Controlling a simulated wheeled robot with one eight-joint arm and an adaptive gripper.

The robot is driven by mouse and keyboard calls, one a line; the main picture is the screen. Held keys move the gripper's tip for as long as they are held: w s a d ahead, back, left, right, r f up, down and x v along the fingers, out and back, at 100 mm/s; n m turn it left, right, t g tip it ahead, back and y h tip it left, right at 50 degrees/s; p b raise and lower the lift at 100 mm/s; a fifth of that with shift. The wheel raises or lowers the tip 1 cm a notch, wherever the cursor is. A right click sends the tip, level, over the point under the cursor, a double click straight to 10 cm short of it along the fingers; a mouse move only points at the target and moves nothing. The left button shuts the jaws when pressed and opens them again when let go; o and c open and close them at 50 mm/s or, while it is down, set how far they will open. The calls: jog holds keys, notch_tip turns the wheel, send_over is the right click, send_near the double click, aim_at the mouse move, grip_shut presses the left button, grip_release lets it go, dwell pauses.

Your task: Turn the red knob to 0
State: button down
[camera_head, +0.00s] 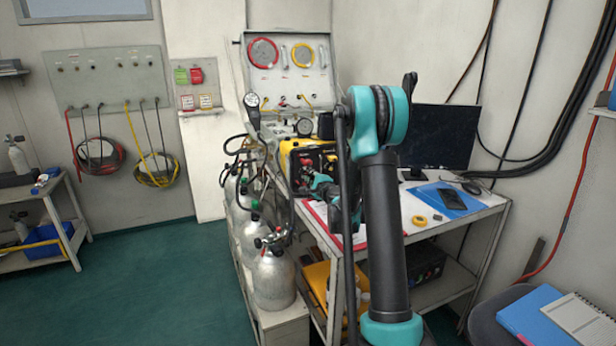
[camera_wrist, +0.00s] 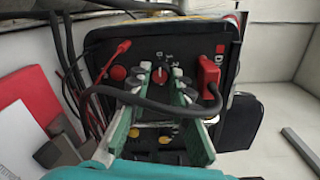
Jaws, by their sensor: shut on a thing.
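The red knob (camera_wrist: 159,75) is on the black panel (camera_wrist: 140,48) in the wrist view, with white dial marks above and beside it. The knob's pointer is too small to read surely. My gripper (camera_wrist: 160,80) has its two fingertips on either side of the knob, shut on it. In the head view, my gripper (camera_head: 322,186) is at the front of the yellow-edged panel box (camera_head: 291,147). There the knob cannot be told apart behind the gripper.
A round red button (camera_wrist: 118,73) is left of the knob, and a red plug (camera_wrist: 208,73) is close on the right. A dark cable (camera_wrist: 150,104) crosses the fingers. Silver cylinders (camera_head: 273,279) stand left of the bench. A monitor (camera_head: 437,137) stands on the right.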

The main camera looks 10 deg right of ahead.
jog(key=shift+s+n, duration=0.1)
jog(key=shift+n, duration=0.4)
jog(key=c, duration=1.4)
grip_release()
jog(key=shift+o, duration=0.2)
